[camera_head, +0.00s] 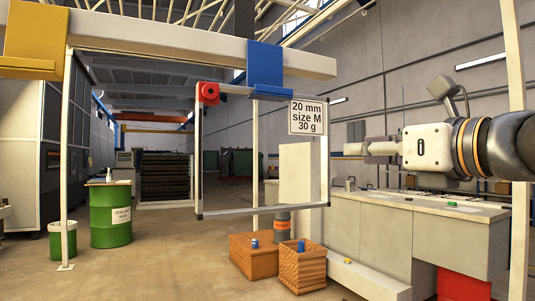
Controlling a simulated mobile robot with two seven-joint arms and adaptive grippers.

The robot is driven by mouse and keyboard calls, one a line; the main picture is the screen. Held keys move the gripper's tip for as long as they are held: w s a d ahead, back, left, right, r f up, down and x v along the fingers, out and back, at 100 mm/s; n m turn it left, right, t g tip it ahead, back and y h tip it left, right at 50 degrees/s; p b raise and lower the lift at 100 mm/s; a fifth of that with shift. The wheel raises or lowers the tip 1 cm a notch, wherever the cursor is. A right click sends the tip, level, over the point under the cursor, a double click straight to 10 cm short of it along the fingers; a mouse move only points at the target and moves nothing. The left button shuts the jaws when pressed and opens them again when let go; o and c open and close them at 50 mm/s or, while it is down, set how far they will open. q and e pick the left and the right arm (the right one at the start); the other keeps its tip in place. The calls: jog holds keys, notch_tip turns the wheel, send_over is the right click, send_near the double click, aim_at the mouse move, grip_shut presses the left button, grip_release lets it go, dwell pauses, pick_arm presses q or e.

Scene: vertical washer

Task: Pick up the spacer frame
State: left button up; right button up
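The spacer frame (262,211) is a thin, pale rectangular frame with dark lower corners. It hangs upright below a blue hook (265,68) on a white overhead beam. My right gripper (352,149) reaches in from the right and points left, just right of the frame's right side in the picture. Its fingers appear edge-on, so their opening cannot be told. No contact with the frame shows. My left gripper is out of view.
The white beam (180,43) also carries an orange hook (35,40). A pale post (66,165) stands at left, near a green drum (110,214). Boxes (303,266) stand on the floor below the frame. A long pale cabinet (430,235) fills the right.

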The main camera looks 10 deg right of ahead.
aim_at(329, 157)
jog(key=x, duration=0.3)
jog(key=f+x, duration=0.1)
jog(key=x, duration=0.2)
jog(key=b+x, duration=0.1)
jog(key=x, duration=0.2)
jog(key=shift+s+a+f, duration=0.1)
jog(key=shift+a+f, duration=0.1)
jog(key=shift+a, duration=0.15)
jog(key=shift+w+a, duration=0.1)
jog(key=shift+w, duration=0.3)
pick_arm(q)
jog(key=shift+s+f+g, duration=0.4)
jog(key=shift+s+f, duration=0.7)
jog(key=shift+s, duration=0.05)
pick_arm(e)
grip_shut()
